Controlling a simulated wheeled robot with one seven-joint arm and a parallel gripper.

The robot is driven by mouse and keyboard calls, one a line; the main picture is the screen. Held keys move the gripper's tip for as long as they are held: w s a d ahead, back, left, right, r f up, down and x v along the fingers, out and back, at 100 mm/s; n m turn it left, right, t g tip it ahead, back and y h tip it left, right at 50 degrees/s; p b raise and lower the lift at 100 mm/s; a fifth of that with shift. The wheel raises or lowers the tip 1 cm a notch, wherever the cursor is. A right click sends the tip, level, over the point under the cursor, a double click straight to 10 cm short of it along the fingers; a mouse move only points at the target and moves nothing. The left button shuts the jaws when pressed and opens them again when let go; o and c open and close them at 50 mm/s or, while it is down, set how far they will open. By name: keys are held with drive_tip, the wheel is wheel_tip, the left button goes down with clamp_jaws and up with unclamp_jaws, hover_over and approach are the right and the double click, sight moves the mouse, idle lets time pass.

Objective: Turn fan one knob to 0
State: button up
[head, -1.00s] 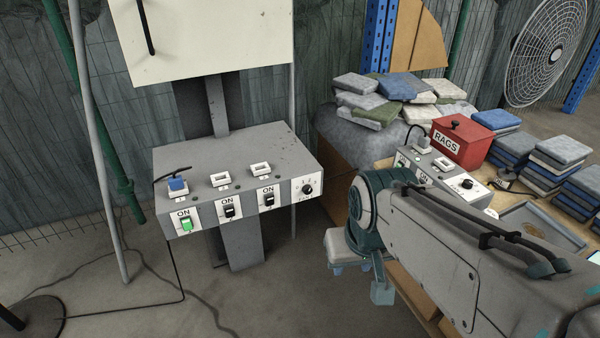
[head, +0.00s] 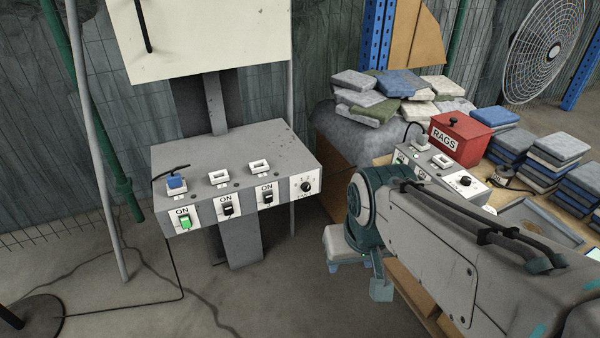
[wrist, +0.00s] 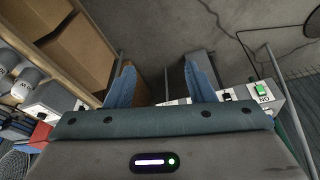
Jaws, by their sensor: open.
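A black round knob (head: 306,187) with a white dial plate sits at the right end of the front of a grey control box (head: 245,152). A second knob (head: 466,181) is on a smaller box (head: 440,172) on the table. The knobs' labels and exact settings are too small to read. My gripper (head: 347,268) is low, right of and below the first knob, and apart from it. In the wrist view my gripper (wrist: 160,68) shows two blue fingers spread apart with nothing between them. The control box, with its lit green switch (wrist: 262,89), is partly hidden there.
The box also has a green lit switch (head: 186,222) and two black switches under ON labels. A red RAGS box (head: 460,140) and stacked cloths (head: 560,148) crowd the table. A fan (head: 545,50) stands at the back right. A grey pole (head: 97,150) stands left.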

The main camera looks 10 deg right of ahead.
drive_tip(key=w+d+f+m+h+b, duration=0.15)
drive_tip(key=w+f+b, duration=0.25)
drive_tip(key=w+f, duration=0.45)
drive_tip(key=m+t+y+b, duration=0.6)
drive_tip(key=m+t+b, duration=0.85)
drive_tip(key=m, duration=0.55)
approach(307, 189)
drive_tip(key=b+x, duration=0.2)
drive_tip(key=x, duration=0.5)
drive_tip(key=shift+w, duration=0.4)
